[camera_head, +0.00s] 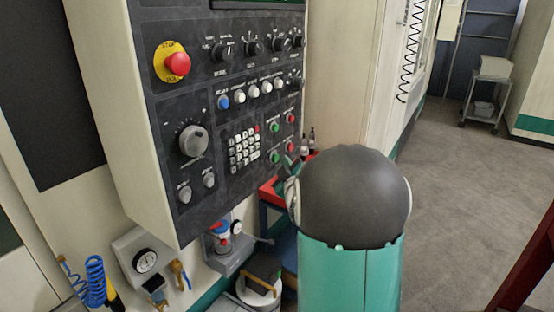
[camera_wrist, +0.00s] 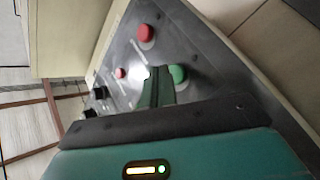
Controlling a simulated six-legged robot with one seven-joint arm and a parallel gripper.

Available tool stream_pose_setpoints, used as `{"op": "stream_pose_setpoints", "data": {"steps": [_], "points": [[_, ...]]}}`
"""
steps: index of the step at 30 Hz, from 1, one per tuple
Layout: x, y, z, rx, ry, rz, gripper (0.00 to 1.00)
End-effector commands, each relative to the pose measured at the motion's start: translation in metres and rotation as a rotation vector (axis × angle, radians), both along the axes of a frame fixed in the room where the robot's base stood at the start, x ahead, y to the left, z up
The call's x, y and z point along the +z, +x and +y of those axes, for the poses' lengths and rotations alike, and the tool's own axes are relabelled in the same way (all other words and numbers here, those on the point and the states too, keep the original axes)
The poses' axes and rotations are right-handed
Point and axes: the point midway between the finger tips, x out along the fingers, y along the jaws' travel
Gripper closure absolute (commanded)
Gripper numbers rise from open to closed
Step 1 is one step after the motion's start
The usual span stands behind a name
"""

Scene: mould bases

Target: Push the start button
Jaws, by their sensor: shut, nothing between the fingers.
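The control panel (camera_head: 226,80) carries green and red round buttons on its right side. An upper green button (camera_head: 274,127) and a lower green button (camera_head: 275,157) show in the head view; which is the start button cannot be read. In the wrist view a large green button (camera_wrist: 179,74) is just right of the tip of my gripper (camera_wrist: 157,76), and a red button (camera_wrist: 145,33) is above it. A bright, lit spot (camera_wrist: 142,73) is just left of the tip. My gripper is shut and empty, close to the panel; contact cannot be told.
A red emergency stop (camera_head: 177,64) on a yellow plate, a large dial (camera_head: 193,140) and a keypad (camera_head: 244,149) are on the panel. Floor (camera_head: 450,190) is open at right.

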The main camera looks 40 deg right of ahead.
Motion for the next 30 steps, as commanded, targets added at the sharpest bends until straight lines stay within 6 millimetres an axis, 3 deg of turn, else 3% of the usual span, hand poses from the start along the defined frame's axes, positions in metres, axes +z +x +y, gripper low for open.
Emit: {"op": "stream_pose_setpoints", "data": {"steps": [30], "points": [[0.0, 0.012, 0.004, 0.001, -0.001, 0.001, 1.0]]}}
